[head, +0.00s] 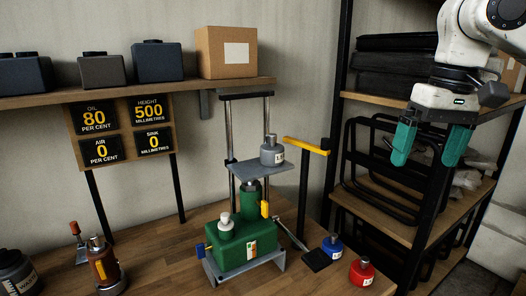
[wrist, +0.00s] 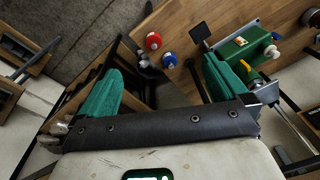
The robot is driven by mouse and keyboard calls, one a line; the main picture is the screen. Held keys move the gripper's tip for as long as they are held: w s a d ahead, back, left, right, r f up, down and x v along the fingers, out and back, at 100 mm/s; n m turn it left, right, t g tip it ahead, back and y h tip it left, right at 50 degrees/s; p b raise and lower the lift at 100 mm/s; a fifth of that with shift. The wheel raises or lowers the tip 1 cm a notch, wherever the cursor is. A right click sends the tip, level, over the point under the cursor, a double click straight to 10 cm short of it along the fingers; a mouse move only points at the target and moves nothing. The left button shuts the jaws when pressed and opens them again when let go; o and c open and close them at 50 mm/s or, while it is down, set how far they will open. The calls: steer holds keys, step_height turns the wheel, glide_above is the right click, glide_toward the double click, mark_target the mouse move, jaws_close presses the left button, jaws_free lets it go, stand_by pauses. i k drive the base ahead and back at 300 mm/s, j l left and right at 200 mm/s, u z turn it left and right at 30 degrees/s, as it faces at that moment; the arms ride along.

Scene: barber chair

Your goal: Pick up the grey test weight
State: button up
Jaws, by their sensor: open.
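The grey test weight (head: 272,152), squat with a narrow knobbed top and a white label, stands upright on the grey plate (head: 262,169) of the green hydraulic jack (head: 240,250). My gripper (head: 425,157) is open and empty, with green fingers. In the head view it hangs in the upper right, clearly apart from the weight and to its right. The wrist view shows the open fingers (wrist: 160,88) and the green jack (wrist: 235,47) at the upper right. I cannot make out the weight there for certain.
A yellow-handled lever (head: 306,146) rises right of the jack. Blue (head: 333,247) and red (head: 362,272) bottles stand at the bench's right. A wall shelf (head: 140,89) carries a cardboard box (head: 226,52) and dark containers. A black-framed rack (head: 385,205) stands at right.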

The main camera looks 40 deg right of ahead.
mark_target(272, 153)
steer(key=i, duration=1.3)
